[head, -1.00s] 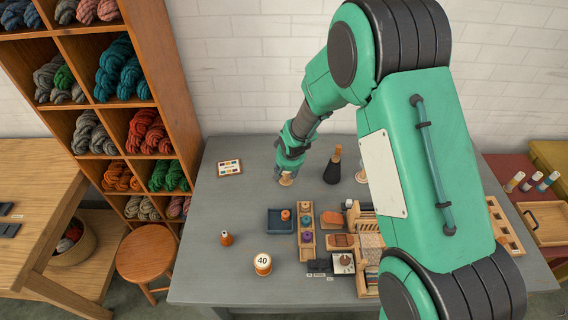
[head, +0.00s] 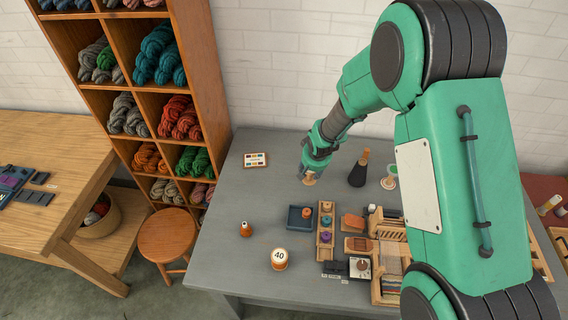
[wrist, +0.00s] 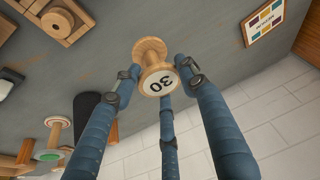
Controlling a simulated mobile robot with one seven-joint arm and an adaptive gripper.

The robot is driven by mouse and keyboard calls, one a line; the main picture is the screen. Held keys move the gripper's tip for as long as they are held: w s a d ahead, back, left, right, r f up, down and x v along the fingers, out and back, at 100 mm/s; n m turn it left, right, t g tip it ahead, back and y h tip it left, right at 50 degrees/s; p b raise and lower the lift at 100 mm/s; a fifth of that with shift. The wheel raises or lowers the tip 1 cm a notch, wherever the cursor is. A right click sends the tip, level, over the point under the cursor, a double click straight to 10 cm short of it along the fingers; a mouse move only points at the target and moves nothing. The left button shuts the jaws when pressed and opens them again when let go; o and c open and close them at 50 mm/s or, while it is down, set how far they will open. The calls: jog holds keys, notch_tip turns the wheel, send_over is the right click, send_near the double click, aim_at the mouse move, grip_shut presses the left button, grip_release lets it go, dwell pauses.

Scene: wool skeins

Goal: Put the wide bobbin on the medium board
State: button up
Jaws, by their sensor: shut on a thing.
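My gripper (head: 311,173) is shut on a pale wooden bobbin (head: 310,181) over the back left of the grey table. In the wrist view the bobbin (wrist: 151,48) has two round flanges and a white end label reading 30. The gripper's blue fingers (wrist: 160,80) close around the labelled end. I cannot tell whether the bobbin touches the table. Dark flat boards (head: 35,197) lie on the wooden table at the left, with small labels too small to read; I cannot tell which is the medium one.
A stool (head: 167,238) and wool shelf (head: 220,80) stand between the tables.

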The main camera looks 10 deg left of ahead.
jog(key=s+a+b, duration=0.1)
jog(key=s+a, duration=0.1)
jog(key=a, duration=0.7)
jog(key=s+a+b, duration=0.2)
jog(key=s+a, duration=0.1)
jog(key=a, duration=0.5)
jog(key=shift+a+r, duration=0.35)
jog(key=shift+r, duration=0.1)
jog(key=b, duration=0.1)
send_over(253, 165)
jog(key=shift+d+f, duration=0.1)
jog(key=shift+f, duration=0.65)
jog(key=shift+f+b, duration=0.5)
jog(key=shift+f, duration=1.25)
jog(key=shift+f, duration=0.1)
